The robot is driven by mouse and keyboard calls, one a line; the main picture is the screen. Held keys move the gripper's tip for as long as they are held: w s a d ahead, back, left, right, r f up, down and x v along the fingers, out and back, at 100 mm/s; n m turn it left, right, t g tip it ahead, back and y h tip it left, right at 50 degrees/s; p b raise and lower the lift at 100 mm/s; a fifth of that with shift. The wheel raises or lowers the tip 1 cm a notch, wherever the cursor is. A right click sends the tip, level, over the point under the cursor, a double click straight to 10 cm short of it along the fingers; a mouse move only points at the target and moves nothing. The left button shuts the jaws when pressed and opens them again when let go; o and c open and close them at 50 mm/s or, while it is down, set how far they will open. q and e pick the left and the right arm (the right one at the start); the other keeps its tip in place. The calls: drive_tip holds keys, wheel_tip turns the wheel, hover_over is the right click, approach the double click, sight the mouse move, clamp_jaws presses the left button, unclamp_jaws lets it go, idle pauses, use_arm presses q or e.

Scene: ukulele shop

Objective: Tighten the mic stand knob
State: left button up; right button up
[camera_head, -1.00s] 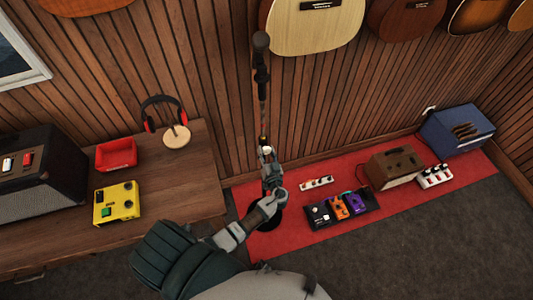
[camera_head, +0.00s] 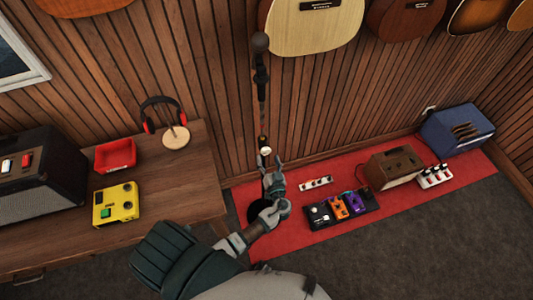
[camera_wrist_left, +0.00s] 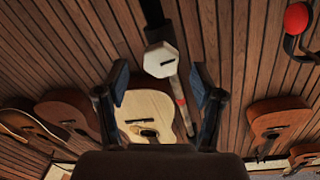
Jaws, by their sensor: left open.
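The mic stand (camera_head: 262,112) stands upright by the wood wall, with a dark microphone (camera_head: 260,42) at its top. Its pale knob (camera_head: 266,150) sits partway down the pole. In the left wrist view the knob (camera_wrist_left: 160,59) is a white faceted disc with a dark slot. My left gripper (camera_head: 272,163) is just below the knob in the head view. It is open, its fingers (camera_wrist_left: 160,78) to either side of the knob's line, with clear gaps and no contact seen. The stand's dark base (camera_head: 259,221) is partly hidden by my arm. My right gripper is not in view.
A wooden desk (camera_head: 190,195) at left holds an amplifier, a red tray, a yellow pedal and headphones. Pedals (camera_head: 340,208) and amplifiers (camera_head: 395,166) stand on the red rug (camera_head: 275,242) at right. Guitars (camera_head: 314,24) hang on the wall behind the stand.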

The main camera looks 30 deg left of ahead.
use_arm(q)
drive_tip(key=v, duration=0.8)
